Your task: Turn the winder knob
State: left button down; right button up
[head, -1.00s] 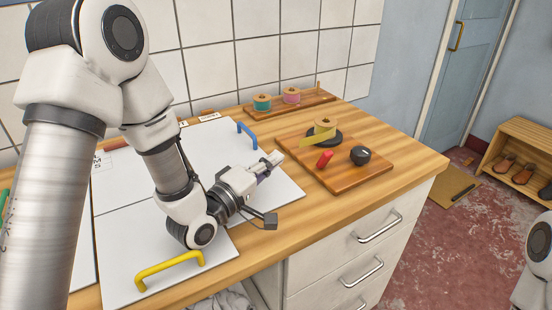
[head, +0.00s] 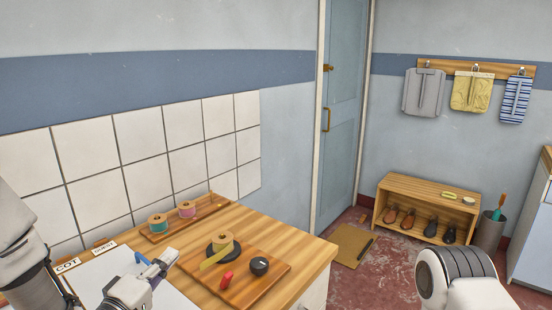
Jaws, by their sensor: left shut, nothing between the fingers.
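The winder is a wooden board (head: 258,285) on the counter in the head view. It bears a black disc with a yellow tape roll (head: 222,246), a red grip (head: 227,280) and a dark round knob (head: 259,265) with a pale mark. My left gripper (head: 169,258) is shut and empty, left of the winder and apart from the knob. It is over the white panel, close to the blue handle (head: 142,258). My right arm shows at the lower right, but its gripper is out of view.
A wooden rack with teal (head: 157,222) and pink (head: 187,209) spools stands behind the winder by the tiled wall. The wooden counter (head: 300,253) ends at the right. Beyond are a door, a shoe shelf (head: 376,222), a doormat (head: 350,243) and hanging cloths (head: 470,92).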

aim_at(259, 267)
jog(key=k, duration=1)
